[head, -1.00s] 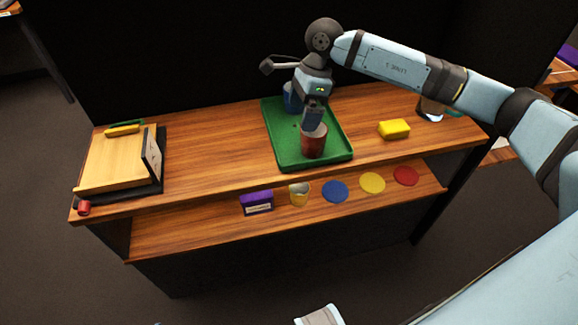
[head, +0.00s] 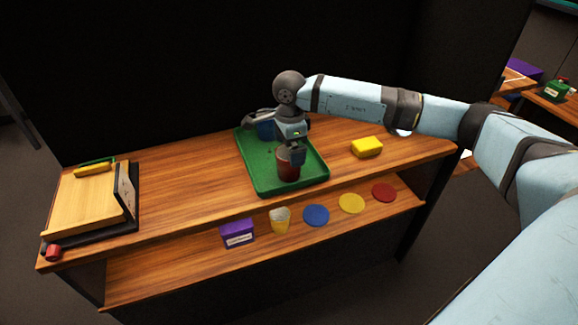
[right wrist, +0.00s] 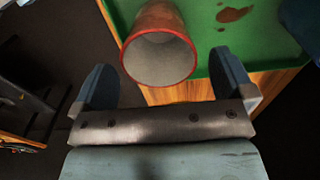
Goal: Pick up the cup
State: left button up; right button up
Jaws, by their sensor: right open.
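A red cup (head: 288,170) stands upright near the front end of a green tray (head: 309,182) on the shelf top. A blue cup (head: 265,131) is at the tray's far end, partly behind my right gripper. In the right wrist view the jaws (right wrist: 162,72) are open, with the red cup (right wrist: 158,50) between and slightly beyond the fingers. Whether they touch it I cannot tell. My left gripper is not in view.
A yellow block (head: 367,147) lies right of the tray. A wooden board on a dark stand (head: 95,200) is at the left end. A purple box (head: 237,232) and blue, yellow and red discs (head: 316,215) sit on the lower shelf. The top left of the tray is clear.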

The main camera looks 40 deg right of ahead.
aim_at(286, 173)
notch_tip(286, 173, down, 5)
jog(key=shift+a+r, duration=0.1)
jog(key=shift+r, duration=0.05)
jog(key=c, duration=1)
jog(key=shift+r, duration=0.15)
